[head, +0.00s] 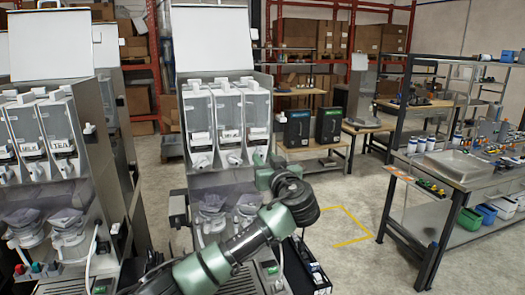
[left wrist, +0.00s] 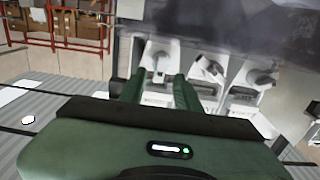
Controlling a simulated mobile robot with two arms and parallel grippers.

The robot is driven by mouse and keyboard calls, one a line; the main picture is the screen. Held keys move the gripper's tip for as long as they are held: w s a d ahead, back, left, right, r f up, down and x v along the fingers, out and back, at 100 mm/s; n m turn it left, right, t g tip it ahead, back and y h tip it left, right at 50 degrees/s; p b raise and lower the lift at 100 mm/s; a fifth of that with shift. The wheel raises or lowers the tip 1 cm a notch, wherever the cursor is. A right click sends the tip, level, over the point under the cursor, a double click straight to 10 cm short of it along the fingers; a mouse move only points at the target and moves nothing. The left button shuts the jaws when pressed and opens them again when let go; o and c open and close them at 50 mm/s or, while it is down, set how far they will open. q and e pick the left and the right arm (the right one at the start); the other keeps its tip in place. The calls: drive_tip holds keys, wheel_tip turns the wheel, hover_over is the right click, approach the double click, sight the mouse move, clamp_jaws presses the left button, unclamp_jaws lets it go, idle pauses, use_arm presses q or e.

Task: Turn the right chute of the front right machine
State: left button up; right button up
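The front right machine (head: 215,178) stands in the middle of the head view, with three white canisters in a row and a chute under each. The right chute (head: 234,158) is the one nearest my left gripper (head: 260,158), whose fingers point at it from the right. In the left wrist view my left gripper (left wrist: 157,90) has its two green fingers apart. A small white chute (left wrist: 159,76) shows between the fingertips, with gaps on both sides; contact cannot be told. Two other chutes (left wrist: 208,70) sit to its right. My right gripper is in neither view.
Another machine (head: 45,140) stands at the left. Dark boxes (head: 297,128) stand on a table behind the front right machine. A workbench (head: 450,170) with trays and bottles is at the right. The floor (head: 360,190) between is clear, with yellow markings.

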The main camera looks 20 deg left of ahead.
sight(260, 154)
use_arm(q)
drive_tip(key=shift+p+x, duration=0.35)
drive_tip(key=shift+x, duration=0.9)
